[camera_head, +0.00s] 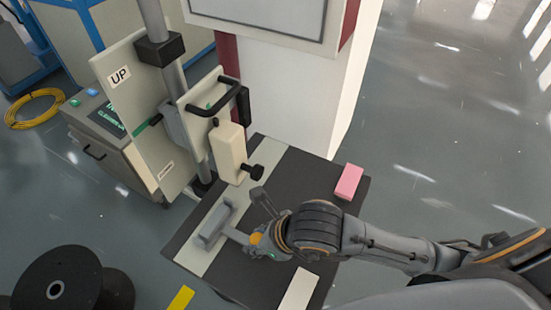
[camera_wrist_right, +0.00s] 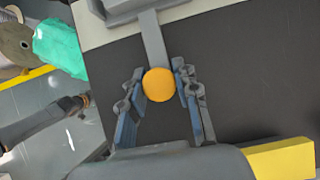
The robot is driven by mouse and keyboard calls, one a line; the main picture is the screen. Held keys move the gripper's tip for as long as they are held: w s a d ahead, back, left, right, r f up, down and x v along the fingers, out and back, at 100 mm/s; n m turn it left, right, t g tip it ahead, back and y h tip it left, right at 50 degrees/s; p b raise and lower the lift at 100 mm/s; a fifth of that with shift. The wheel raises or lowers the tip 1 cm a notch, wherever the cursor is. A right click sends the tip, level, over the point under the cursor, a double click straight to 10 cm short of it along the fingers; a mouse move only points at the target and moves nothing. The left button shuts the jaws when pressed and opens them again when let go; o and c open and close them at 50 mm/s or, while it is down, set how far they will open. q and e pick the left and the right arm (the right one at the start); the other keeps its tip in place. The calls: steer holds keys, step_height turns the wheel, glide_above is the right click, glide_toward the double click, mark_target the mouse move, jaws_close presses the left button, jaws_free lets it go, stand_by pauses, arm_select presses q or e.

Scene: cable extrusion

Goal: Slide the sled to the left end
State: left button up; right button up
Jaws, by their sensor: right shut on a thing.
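The sled (camera_head: 212,228) is a grey block on the pale strip (camera_head: 193,257) across the dark tabletop, towards the strip's lower-left end. A short bare length of strip shows beyond it. A grey bar runs from the sled to an orange knob (camera_head: 255,238). My right gripper (camera_head: 262,241) is shut on this knob. In the right wrist view the knob (camera_wrist_right: 158,85) sits between the two fingers, and the sled (camera_wrist_right: 122,8) is partly cut off at the top. My left gripper is not in view.
A cream block with a black knob (camera_head: 228,152) stands at the strip's upper end, beside an upright panel (camera_head: 135,110) marked UP. A pink block (camera_head: 348,182) and a white block (camera_head: 299,290) lie on the dark tabletop (camera_head: 312,180). A black spool (camera_head: 62,285) stands lower left.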

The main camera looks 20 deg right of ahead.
steer(key=shift+s+a+f, duration=0.1)
steer(key=shift+s+a, duration=0.35)
steer(key=shift+a, duration=0.05)
steer(key=shift+s+a+f+b, duration=0.15)
steer(key=shift+a+b, duration=0.15)
steer(key=shift+b, duration=0.35)
steer(key=shift+s+a+b, duration=0.7)
steer(key=shift+s+b, duration=0.05)
steer(key=shift+b, duration=0.2)
steer(key=shift+r, duration=0.2)
steer(key=o, duration=1)
steer(key=shift+c, duration=0.2)
